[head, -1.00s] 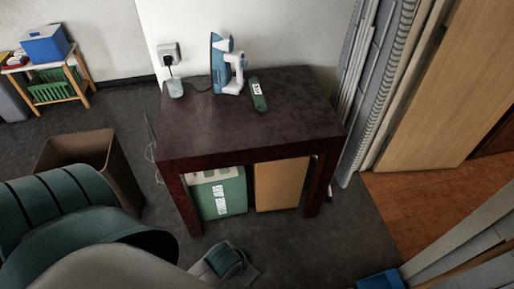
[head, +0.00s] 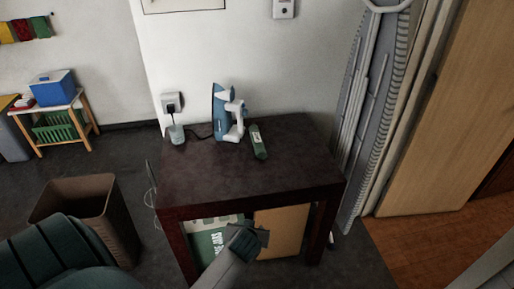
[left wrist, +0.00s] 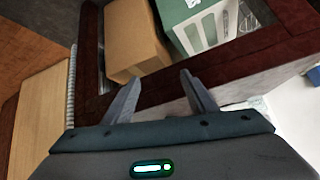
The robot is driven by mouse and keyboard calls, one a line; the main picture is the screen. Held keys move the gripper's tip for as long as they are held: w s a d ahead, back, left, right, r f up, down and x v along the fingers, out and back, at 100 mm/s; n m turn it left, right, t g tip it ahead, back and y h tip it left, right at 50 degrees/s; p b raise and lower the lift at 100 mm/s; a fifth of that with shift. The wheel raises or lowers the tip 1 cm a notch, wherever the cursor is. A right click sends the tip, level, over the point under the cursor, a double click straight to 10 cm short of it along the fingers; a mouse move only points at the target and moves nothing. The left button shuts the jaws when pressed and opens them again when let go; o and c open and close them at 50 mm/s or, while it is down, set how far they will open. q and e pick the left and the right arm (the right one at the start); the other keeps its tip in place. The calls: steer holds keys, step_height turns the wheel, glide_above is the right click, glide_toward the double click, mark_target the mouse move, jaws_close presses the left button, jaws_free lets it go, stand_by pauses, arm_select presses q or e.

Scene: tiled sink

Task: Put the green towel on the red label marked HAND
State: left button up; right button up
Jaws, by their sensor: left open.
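I cannot make out a green towel or a red label marked HAND. In the head view, yellow, red and green pieces (head: 25,29) hang on the wall at the far upper left, too small to identify. My left gripper (head: 250,236) is in front of the dark red table (head: 245,178), below its top. In the left wrist view my left gripper (left wrist: 160,95) is open and empty, its fingers pointing toward the table frame. My right gripper is not in view.
A blue iron (head: 221,112) and a green-and-white item (head: 257,141) stand on the table. A green box (head: 207,243) and cardboard box (head: 283,232) sit underneath. A brown bin (head: 88,208) stands left; an ironing board (head: 375,120) leans right. Dark floor is open behind the bin.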

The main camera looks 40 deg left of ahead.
arm_select(q)
steer(key=w+a+r+n, duration=0.1)
steer(key=w+a, duration=0.1)
steer(key=w, duration=0.2)
steer(key=w+a+r+n+t+y, duration=0.1)
steer(key=w+a, duration=0.2)
steer(key=w, duration=0.2)
steer(key=w+a+r+n+y, duration=0.1)
steer(key=w+a+r, duration=0.1)
steer(key=w, duration=0.2)
steer(key=shift+w+a+n+t, duration=0.15)
steer(key=shift+w+n+t, duration=0.1)
steer(key=shift+n+t, duration=0.05)
steer(key=w+a+r, duration=0.1)
steer(key=w, duration=0.2)
steer(key=w+a+r+n+t+y, duration=0.1)
steer(key=w+r, duration=0.1)
steer(key=w, duration=0.1)
steer(key=w+a+r+n+y, duration=0.1)
steer(key=w+a, duration=0.1)
steer(key=w, duration=0.1)
steer(key=shift+w+r, duration=0.3)
steer(key=shift+r, duration=0.05)
